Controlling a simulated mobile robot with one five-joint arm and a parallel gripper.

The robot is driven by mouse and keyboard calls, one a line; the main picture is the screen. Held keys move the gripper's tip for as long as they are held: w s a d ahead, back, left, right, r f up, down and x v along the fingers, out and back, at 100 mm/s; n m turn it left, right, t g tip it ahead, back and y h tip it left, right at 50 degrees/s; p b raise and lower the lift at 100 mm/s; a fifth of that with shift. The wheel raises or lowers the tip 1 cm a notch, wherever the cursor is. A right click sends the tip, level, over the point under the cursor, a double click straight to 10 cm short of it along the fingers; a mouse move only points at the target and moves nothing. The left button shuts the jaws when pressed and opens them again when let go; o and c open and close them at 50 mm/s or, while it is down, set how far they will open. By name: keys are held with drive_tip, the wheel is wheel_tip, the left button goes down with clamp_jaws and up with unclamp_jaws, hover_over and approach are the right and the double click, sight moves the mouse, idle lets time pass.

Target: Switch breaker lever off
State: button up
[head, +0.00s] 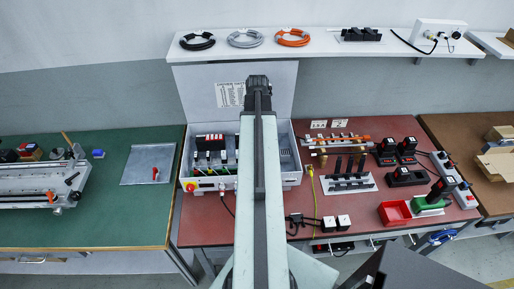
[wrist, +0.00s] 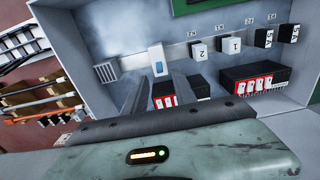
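An open electrical enclosure (head: 188,152) stands on the red table, and my arm reaches over it. In the wrist view, black modules with red and white fronts (wrist: 254,85) sit in the enclosure; they look like breakers. A similar red and white module (wrist: 164,101) is partly hidden behind my gripper.
A red emergency button (head: 190,187) is at the enclosure's front left. The red table (head: 385,235) holds tools and chargers to the right. A green table (head: 130,215) is at left.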

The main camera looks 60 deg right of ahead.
wheel_tip(320, 180, down, 5)
drive_tip(key=b, duration=0.3)
drive_tip(key=shift+r, duration=0.1)
